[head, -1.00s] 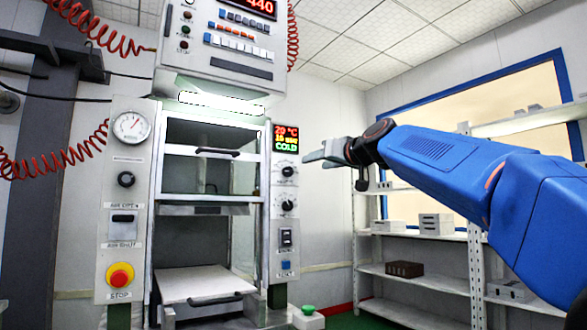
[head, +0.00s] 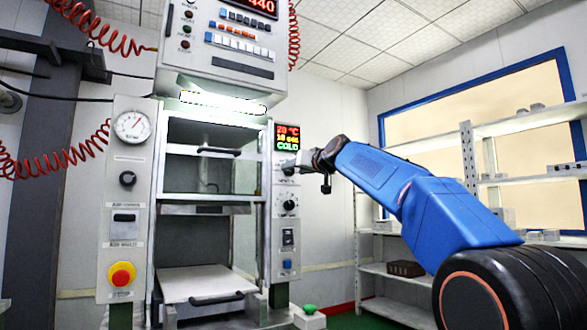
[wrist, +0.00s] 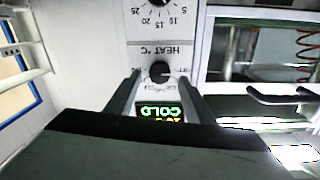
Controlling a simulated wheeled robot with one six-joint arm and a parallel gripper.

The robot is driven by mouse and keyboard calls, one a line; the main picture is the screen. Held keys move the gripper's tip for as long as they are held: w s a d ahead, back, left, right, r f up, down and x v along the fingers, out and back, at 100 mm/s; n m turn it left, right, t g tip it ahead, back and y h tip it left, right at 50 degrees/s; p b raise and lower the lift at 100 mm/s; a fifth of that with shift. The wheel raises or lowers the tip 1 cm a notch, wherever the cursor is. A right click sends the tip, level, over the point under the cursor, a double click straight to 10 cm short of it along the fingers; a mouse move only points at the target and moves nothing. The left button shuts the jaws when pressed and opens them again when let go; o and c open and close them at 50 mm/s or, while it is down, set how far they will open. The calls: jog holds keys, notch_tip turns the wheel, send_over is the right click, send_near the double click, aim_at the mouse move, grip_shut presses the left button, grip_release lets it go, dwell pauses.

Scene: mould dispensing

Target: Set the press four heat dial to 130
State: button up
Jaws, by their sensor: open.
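The heat dial (wrist: 160,72) is a small black knob under the label "HEAT °C" in the wrist view, which shows the panel upside down. My gripper (wrist: 161,82) is open, with one dark finger on each side of the dial. I cannot tell whether the fingers touch it or how deep they reach. In the head view my gripper (head: 285,168) is at the upper dial on the press's right panel and hides most of that dial. The display (head: 287,137) above reads 20 °C and COLD. The dial's pointer setting is too small to read.
A second dial (head: 288,203) with a numbered scale sits below the heat dial, above a black switch (head: 288,237) and a blue button (head: 287,264). The press's open frame with its handles (head: 218,151) is to the left. Shelves (head: 400,268) stand behind on the right.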

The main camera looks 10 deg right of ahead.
jog(key=shift+x, duration=1.1)
jog(key=c, duration=1)
jog(key=shift+c, duration=0.2)
jog(key=m, duration=0.5)
jog(key=shift+m, duration=0.4)
jog(key=m, duration=0.5)
jog(key=shift+m, duration=0.3)
jog(key=shift+r, duration=0.1)
